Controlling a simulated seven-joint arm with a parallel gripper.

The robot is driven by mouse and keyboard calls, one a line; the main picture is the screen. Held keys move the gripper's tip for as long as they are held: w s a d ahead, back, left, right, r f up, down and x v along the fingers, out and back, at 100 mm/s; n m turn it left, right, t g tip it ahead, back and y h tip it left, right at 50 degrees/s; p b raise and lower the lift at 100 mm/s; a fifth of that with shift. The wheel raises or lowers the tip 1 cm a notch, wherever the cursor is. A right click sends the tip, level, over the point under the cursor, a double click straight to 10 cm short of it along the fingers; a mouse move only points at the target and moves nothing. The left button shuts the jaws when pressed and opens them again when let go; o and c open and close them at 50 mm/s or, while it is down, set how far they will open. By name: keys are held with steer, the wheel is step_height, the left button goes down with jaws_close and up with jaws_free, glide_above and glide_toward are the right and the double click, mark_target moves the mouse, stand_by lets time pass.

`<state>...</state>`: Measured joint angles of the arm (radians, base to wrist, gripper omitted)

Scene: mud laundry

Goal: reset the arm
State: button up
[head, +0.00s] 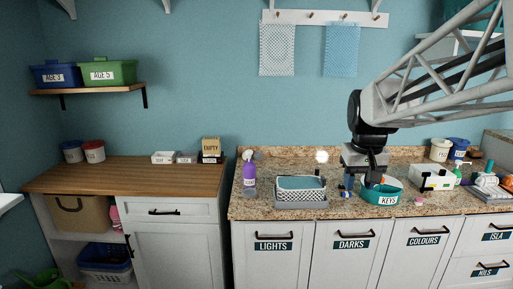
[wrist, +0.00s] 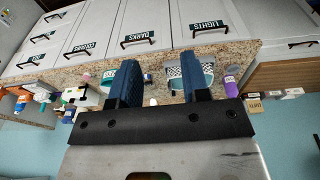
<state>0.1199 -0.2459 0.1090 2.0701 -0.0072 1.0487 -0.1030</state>
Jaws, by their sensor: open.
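My gripper (head: 362,181) hangs from my arm over the right-hand granite counter, fingers pointing down, close to the teal KEYS bowl (head: 386,198). In the wrist view, which is upside down, the two blue fingers of my gripper (wrist: 158,62) stand wide apart with nothing held between them. The KEYS bowl also shows in the wrist view (wrist: 107,78), partly hidden behind one finger. I cannot tell whether a finger touches the bowl.
A patterned basket (head: 300,188) and a purple bottle (head: 249,172) stand left of the gripper. A white box (head: 431,178) and tubs (head: 440,150) stand right. Small items lie near the bowl. The wooden counter (head: 115,178) is mostly clear; wall space above is open.

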steer(key=s+a+f, duration=0.2)
steer(key=s+f, duration=0.1)
steer(key=s, duration=0.5)
steer(key=s+a+f, duration=0.2)
steer(key=s+f, duration=0.2)
steer(key=s, duration=0.4)
steer(key=s+a+f, duration=0.2)
steer(key=s+f, duration=0.1)
steer(key=s, duration=0.6)
steer(key=shift+a+f+t, duration=0.15)
steer(key=shift+f+t, duration=0.05)
steer(key=shift+t, duration=0.2)
